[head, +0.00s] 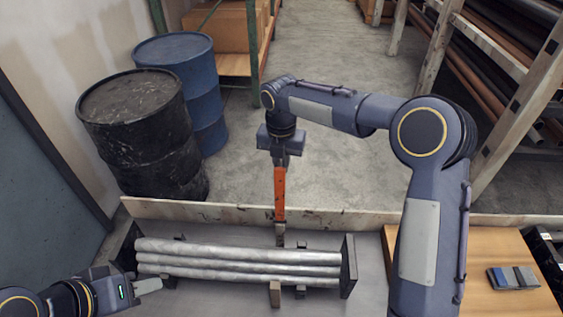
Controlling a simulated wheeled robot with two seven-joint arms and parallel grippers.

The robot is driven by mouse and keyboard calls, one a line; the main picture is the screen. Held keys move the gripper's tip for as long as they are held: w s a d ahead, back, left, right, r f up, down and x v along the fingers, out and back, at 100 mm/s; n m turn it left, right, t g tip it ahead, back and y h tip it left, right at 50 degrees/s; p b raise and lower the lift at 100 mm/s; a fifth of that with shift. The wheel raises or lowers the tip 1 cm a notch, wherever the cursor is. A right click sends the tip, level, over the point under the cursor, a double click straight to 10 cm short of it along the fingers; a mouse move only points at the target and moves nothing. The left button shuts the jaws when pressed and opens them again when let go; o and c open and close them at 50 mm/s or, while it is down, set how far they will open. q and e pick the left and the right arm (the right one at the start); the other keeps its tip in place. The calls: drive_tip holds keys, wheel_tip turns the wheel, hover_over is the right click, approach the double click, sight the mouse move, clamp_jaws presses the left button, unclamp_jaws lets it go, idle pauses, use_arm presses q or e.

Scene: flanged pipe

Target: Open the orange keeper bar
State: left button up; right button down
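The orange keeper bar (280,194) stands raised from a small metal bracket (280,234) at the far side of the pipe rack, its free end up. My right gripper (280,159) is at the bar's upper end, its fingers pointing down; they look shut on it. A short tan post (275,293) stands on the near side of the pipes, with nothing across its top. Several silver pipes (235,262) lie side by side in the rack. My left gripper (147,286) is low at the rack's left end, beside the pipes; its finger gap cannot be made out.
A dark end plate (348,266) closes the rack's right end. A low pale board (180,212) runs behind it. A wooden surface (485,265) with a small blue-grey item (513,278) is at right. Black (140,130) and blue (185,70) drums stand behind left. Open floor lies behind the board.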

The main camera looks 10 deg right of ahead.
drive_tip(key=shift+f, duration=0.1)
drive_tip(key=c, duration=1.5)
unclamp_jaws()
drive_tip(key=shift+a, duration=0.15)
drive_tip(key=shift+r, duration=0.45)
wheel_tip(320, 180, up, 6)
drive_tip(key=shift+s+r+b, duration=0.1)
drive_tip(key=shift+r+b, duration=0.1)
drive_tip(key=shift+b, duration=0.35)
drive_tip(key=shift+r, duration=0.3)
